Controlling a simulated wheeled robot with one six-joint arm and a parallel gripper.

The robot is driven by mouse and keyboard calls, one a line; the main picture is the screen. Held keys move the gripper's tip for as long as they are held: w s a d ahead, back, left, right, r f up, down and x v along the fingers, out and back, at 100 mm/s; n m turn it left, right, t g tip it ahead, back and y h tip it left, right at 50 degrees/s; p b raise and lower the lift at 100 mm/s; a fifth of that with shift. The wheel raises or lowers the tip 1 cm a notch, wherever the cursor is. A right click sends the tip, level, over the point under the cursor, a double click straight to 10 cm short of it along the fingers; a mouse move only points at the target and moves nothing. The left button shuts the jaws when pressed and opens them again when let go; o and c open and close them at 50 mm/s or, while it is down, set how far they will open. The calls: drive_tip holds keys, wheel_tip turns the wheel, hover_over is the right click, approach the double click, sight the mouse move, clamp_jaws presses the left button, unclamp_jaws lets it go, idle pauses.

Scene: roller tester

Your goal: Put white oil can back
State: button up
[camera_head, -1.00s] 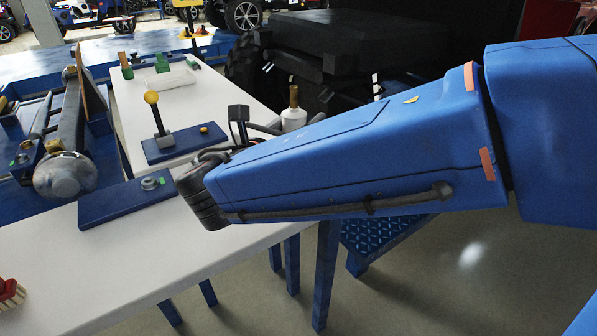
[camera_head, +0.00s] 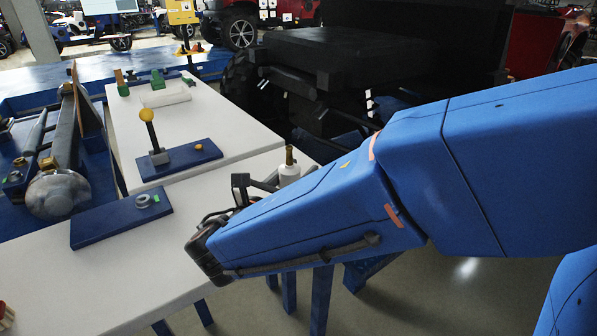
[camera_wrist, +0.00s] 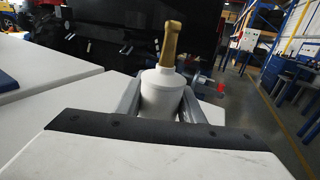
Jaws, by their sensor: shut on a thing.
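The white oil can (camera_wrist: 162,95) with a tan-brown spout stands upright between the two grey fingers of my gripper (camera_wrist: 159,108) in the wrist view. The fingers are shut on its sides. In the head view the can (camera_head: 289,172) shows just beyond my blue forearm, and its lower part is hidden. My gripper (camera_head: 262,184) is mostly hidden behind the arm there. The can appears over or near the right edge of the white table (camera_head: 110,283); I cannot tell whether it touches the tabletop.
Green-topped parts (camera_head: 158,80) stand at the back. A dark vehicle (camera_head: 345,65) stands behind. Bare tabletop shows in front.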

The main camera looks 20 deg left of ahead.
drive_tip(key=o, duration=1.3)
drive_tip(key=shift+f, duration=0.1)
drive_tip(key=v, duration=1.2)
